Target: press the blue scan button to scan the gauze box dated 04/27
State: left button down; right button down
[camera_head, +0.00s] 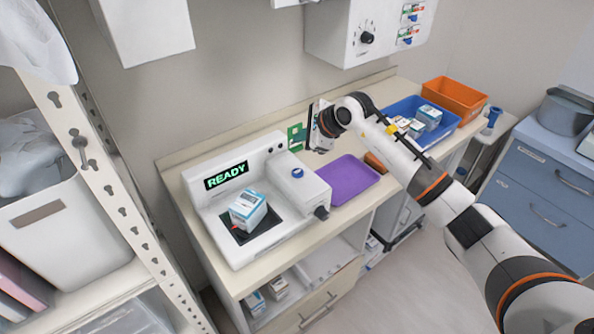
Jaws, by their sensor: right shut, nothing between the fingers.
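A white scanner (240,174) stands on the counter, and its display (226,176) reads READY. A white and blue box (247,208) sits on the scanner's black pad (262,228); its date is too small to read. A small red mark shows at the pad's left, beside the box. The blue scan button (297,172) is on top of the scanner's right-hand housing and is uncovered. My right gripper (320,142) is shut and empty, above and to the right of the button, apart from it. My left gripper is not in view.
A purple tray (345,180) lies empty right of the scanner. A blue bin (402,107) holds several boxes, partly behind my right arm. An orange bin (455,98) stands behind it. A shelving rack (105,190) is at the left. More boxes (278,287) sit under the counter.

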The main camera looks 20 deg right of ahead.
jog(key=shift+f, duration=0.1)
jog(key=b, duration=0.4)
send_over(301, 174)
notch_tip(301, 174, down, 8)
jog(key=shift+r, duration=0.2)
jog(key=shift+f+b, duration=0.5)
jog(key=shift+f, duration=0.1)
dwell(1.5)
jog(key=shift+f+b, duration=0.35)
jog(key=shift+b, duration=0.15)
jog(key=shift+f+b, duration=0.45)
dwell(0.7)
jog(key=shift+r, duration=0.1)
jog(key=shift+r+p, duration=0.3)
jog(key=shift+r, duration=0.45)
